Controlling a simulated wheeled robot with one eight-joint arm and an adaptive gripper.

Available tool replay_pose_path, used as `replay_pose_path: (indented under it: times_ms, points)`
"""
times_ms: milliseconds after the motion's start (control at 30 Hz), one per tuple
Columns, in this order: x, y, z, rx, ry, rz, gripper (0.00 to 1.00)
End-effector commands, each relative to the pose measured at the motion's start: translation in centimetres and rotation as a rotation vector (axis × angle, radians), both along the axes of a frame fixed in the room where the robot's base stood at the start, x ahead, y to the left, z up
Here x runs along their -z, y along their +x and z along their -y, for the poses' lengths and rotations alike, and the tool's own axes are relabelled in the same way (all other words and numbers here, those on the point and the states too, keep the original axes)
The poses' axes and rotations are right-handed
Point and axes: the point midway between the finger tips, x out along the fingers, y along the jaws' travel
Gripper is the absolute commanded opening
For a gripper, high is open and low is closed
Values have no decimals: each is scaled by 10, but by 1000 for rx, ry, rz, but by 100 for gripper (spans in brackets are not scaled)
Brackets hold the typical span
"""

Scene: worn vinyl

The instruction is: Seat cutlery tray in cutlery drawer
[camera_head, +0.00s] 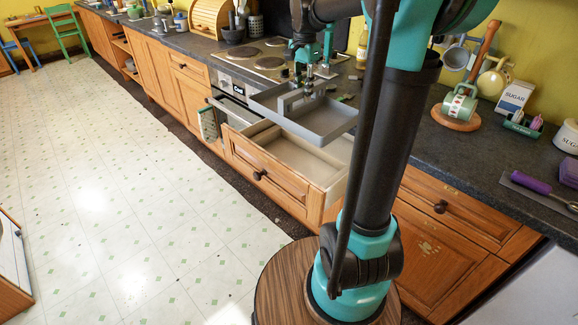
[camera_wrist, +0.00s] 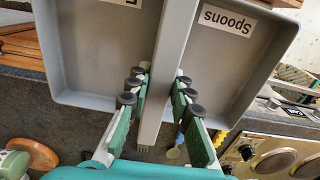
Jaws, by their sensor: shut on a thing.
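The grey cutlery tray (camera_head: 328,125) is held in the air just above the open cutlery drawer (camera_head: 262,143). In the wrist view the tray (camera_wrist: 75,75) shows two compartments with a divider between them; one label reads "Spoons" and the other is cut off. My gripper (camera_head: 309,86) is shut on the divider, with its green fingers (camera_wrist: 158,95) on both sides of it. The drawer is pulled out from the counter, and its visible floor is bare. The tray hides the drawer's back part.
A stove with hot plates (camera_head: 268,63) and an oven (camera_head: 233,108) stand left of the drawer. The floor in front is clear.

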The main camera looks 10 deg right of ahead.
Motion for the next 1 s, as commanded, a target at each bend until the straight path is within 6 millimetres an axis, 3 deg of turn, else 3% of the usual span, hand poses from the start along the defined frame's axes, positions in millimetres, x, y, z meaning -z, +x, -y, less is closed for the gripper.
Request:
replay_pose_path:
  times_ms: [100, 333, 800, 1000]
  points:
    - [10, -2, -19, -6, 0, 0, 0]
    - [33, -4, -29, -5, 0, 0, 0]
    - [145, -3, -28, -5, 0, 0, 0]
    - [173, -4, -28, -5, 0, 0, 0]
